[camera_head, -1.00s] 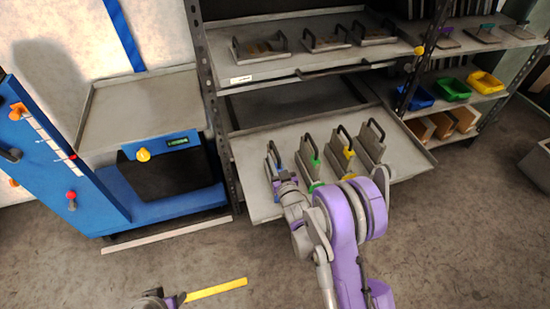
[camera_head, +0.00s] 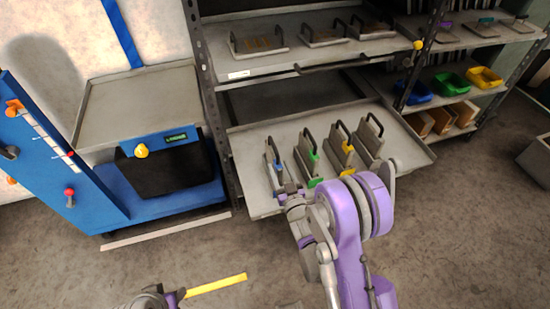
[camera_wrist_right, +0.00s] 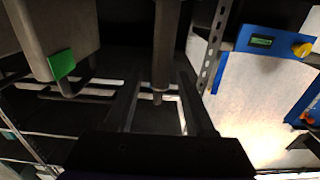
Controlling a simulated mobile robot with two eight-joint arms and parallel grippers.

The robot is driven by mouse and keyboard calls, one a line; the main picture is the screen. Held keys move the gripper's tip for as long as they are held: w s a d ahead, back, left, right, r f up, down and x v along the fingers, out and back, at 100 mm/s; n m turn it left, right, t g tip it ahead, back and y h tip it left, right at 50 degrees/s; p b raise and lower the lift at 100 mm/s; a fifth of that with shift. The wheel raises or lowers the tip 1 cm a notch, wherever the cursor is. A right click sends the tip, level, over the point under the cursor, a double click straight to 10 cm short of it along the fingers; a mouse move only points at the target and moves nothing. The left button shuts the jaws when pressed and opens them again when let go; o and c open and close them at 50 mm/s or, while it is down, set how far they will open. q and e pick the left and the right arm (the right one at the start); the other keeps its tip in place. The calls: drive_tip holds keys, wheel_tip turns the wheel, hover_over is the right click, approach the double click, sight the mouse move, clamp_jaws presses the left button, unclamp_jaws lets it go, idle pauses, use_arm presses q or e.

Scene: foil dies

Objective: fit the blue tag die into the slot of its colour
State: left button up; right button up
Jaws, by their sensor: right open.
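The blue tag die (camera_head: 271,158) is the leftmost of the dies standing on the pulled-out lower shelf. It is a grey plate with a dark handle and a small blue tag. My right gripper (camera_head: 288,189) is open close to its near end. In the right wrist view a grey die seen edge-on (camera_wrist_right: 166,45) shows between the open fingers, apparently the blue one. Its tag is hidden there, and I cannot tell whether the fingers touch it. My left gripper (camera_head: 172,297) is only partly seen at the bottom edge. I cannot make out a blue slot.
The green tag die (camera_head: 307,160) stands close to the right and shows in the wrist view (camera_wrist_right: 60,35). The yellow tag die (camera_head: 338,152) and another die (camera_head: 368,142) follow. The upper shelf (camera_head: 270,65) hangs above. A blue cart (camera_head: 170,208) stands left.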

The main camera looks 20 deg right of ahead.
drive_tip(key=s+b, duration=0.1)
drive_tip(key=s, duration=0.1)
drive_tip(key=s+b, duration=0.1)
drive_tip(key=s, duration=0.1)
drive_tip(key=shift+s+d+f+b, duration=0.1)
drive_tip(key=shift+f+b, duration=0.15)
drive_tip(key=shift+b, duration=0.05)
drive_tip(key=shift+s+r+b, duration=0.15)
drive_tip(key=shift+s+b, duration=0.3)
drive_tip(key=shift+s, duration=0.1)
drive_tip(key=shift+d+r+g, duration=0.2)
drive_tip(key=shift+r+g, duration=0.05)
drive_tip(key=shift+g, duration=0.25)
use_arm(q)
drive_tip(key=f, duration=0.5)
drive_tip(key=shift+w, duration=0.25)
use_arm(e)
drive_tip(key=s+g, duration=1.2)
drive_tip(key=s, duration=1.3)
drive_tip(key=shift+a+g+h, duration=0.25)
drive_tip(key=shift+g+h, duration=0.05)
use_arm(q)
drive_tip(key=shift+r, duration=0.1)
use_arm(e)
drive_tip(key=shift+r, duration=0.1)
